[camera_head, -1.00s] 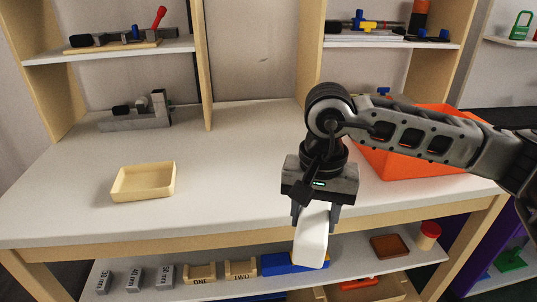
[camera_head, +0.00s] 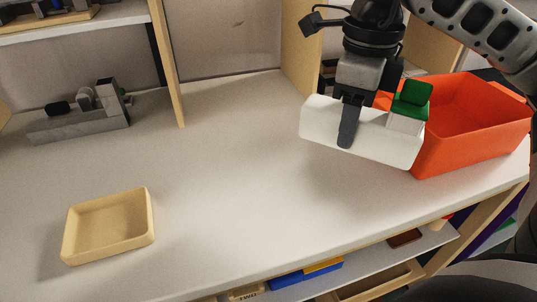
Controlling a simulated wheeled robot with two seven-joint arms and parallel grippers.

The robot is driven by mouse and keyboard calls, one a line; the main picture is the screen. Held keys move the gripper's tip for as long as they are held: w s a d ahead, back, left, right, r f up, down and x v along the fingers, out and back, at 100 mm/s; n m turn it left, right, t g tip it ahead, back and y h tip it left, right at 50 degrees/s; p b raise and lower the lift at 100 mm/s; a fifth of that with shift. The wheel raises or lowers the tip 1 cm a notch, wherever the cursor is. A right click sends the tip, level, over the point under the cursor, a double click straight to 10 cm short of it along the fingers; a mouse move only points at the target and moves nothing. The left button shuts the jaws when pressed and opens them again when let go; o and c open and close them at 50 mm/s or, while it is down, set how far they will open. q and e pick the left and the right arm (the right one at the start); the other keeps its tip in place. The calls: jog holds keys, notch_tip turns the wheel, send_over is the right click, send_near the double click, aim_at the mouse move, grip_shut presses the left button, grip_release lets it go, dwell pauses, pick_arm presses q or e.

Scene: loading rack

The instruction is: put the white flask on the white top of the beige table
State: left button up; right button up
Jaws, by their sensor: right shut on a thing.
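The white flask (camera_head: 385,138) is a white, box-like body with a green cap (camera_head: 411,97) at its right end. It lies sideways in my right gripper (camera_head: 348,125), which is shut on it. The flask is over the right part of the table's white top (camera_head: 225,165), in front of the orange bin; whether it touches the top cannot be told. My left gripper is not in view.
An orange bin (camera_head: 428,158) stands on the right of the top, close behind the flask. A shallow beige tray (camera_head: 152,222) sits at the left front. A grey vise (camera_head: 80,128) stands at the back left. The middle of the top is clear.

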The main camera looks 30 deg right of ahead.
jog(key=w+a+f, duration=0.1)
jog(key=w+f, duration=0.1)
jog(key=w, duration=0.1)
jog(key=w+a+f+p, duration=0.1)
jog(key=w+a+f, duration=0.1)
jog(key=w+f, duration=0.1)
jog(key=w+a+f+p, duration=0.1)
jog(key=w+a+f, duration=0.1)
jog(key=w, duration=0.3)
jog(key=shift+f, duration=0.55)
jog(key=shift+w+a+f, duration=0.25)
jog(key=shift+w+f, duration=0.05)
jog(key=shift+f, duration=0.2)
jog(key=f+p, duration=0.1)
jog(key=f, duration=0.2)
jog(key=shift+w+f, duration=0.1)
jog(key=shift+w, duration=0.1)
jog(key=shift+f, duration=0.15)
jog(key=shift+f, duration=0.1)
jog(key=shift+f+b, duration=0.15)
jog(key=shift+b, duration=0.15)
jog(key=o, duration=1.1)
